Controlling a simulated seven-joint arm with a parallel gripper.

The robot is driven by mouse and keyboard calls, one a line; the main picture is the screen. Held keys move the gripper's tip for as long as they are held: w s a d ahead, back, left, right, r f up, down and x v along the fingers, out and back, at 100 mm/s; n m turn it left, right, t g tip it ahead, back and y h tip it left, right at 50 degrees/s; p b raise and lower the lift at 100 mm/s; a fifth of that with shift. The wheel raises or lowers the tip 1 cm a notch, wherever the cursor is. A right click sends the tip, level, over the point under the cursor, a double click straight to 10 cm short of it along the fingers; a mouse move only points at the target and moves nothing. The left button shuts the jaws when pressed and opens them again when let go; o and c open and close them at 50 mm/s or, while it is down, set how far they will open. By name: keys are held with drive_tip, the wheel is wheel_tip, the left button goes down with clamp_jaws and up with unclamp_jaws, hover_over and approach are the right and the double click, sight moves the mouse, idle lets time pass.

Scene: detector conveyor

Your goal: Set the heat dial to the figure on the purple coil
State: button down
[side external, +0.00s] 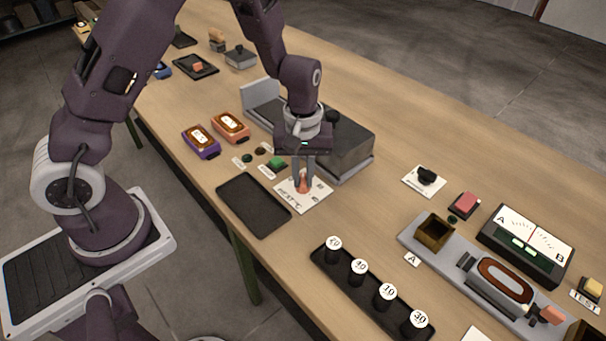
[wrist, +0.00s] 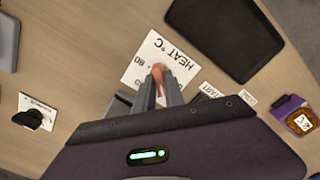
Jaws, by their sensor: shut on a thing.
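The heat dial is a salmon-coloured knob (side external: 303,184) on a white card (side external: 318,204) marked HEAT °C. In the wrist view the knob (wrist: 159,76) sits between my fingertips. My gripper (side external: 303,178) points down and is shut on the knob, hiding part of it and some card figures. The purple coil (side external: 201,152), a purple block with a brown oval and a white label, sits on the table to the left. It also shows at the right edge of the wrist view (wrist: 289,106). Its figure is too small for me to read surely.
An orange coil block (side external: 231,138) sits beside the purple one. A green button (side external: 277,163) and a dark grey machine (side external: 340,145) are close to the dial. An empty black tray (side external: 253,205) lies in front. Labelled black cylinders (side external: 358,272) stand in a rack at the front right.

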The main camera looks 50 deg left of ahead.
sight(303, 179)
drive_tip(key=shift+m, duration=1.6)
drive_tip(key=c, duration=1.4)
unclamp_jaws()
drive_tip(key=shift+c, duration=0.2)
wheel_tip(303, 179, up, 7)
drive_tip(key=shift+r, duration=0.1)
